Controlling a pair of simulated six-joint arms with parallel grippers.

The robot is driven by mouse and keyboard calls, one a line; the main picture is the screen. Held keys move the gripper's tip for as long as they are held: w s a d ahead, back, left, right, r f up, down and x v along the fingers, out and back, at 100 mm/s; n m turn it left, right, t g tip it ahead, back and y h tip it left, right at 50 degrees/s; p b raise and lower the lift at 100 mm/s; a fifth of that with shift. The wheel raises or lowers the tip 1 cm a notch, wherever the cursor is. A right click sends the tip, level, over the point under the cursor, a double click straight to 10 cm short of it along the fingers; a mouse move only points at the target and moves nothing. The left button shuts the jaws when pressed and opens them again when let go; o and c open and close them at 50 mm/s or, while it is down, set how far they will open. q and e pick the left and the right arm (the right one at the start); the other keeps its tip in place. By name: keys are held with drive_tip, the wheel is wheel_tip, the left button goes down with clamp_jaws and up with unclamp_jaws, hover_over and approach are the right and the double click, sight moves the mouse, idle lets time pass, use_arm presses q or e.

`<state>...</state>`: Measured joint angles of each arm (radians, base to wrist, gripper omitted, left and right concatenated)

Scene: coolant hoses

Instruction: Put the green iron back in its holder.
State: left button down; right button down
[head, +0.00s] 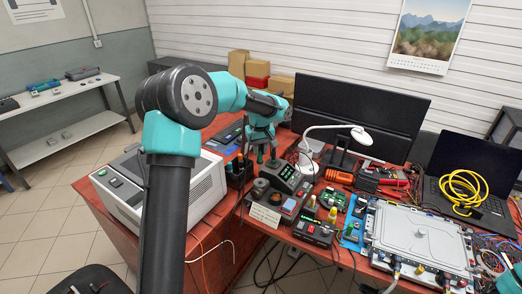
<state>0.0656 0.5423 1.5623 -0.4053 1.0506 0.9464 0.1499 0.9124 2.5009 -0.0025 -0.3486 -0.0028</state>
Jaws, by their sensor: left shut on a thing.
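My left gripper (266,154) reaches over the bench at the back, above the soldering stations, with its fingers pointing down. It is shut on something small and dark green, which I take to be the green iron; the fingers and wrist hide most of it. Just below and right is a station with a green display (285,176). Upright coloured handles show around the third station. I cannot make out which holder is empty. My right gripper is not in view.
A white box-shaped unit (207,190) stands left of the stations. A white desk lamp (337,130) and monitor (350,112) are behind. A grey metal plate (420,238), laptop (478,172) and yellow coiled hose (463,190) fill the right. A pale card (264,215) stands in front.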

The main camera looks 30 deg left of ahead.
sight(260, 161)
use_arm(q)
drive_tip(key=shift+f, duration=2.1)
drive_tip(key=shift+f, duration=0.25)
drive_tip(key=shift+f, duration=1.15)
drive_tip(key=shift+f, duration=0.3)
drive_tip(key=shift+f, duration=1.05)
drive_tip(key=shift+f, duration=0.1)
idle(0.4)
drive_tip(key=shift+c, duration=1.8)
unclamp_jaws()
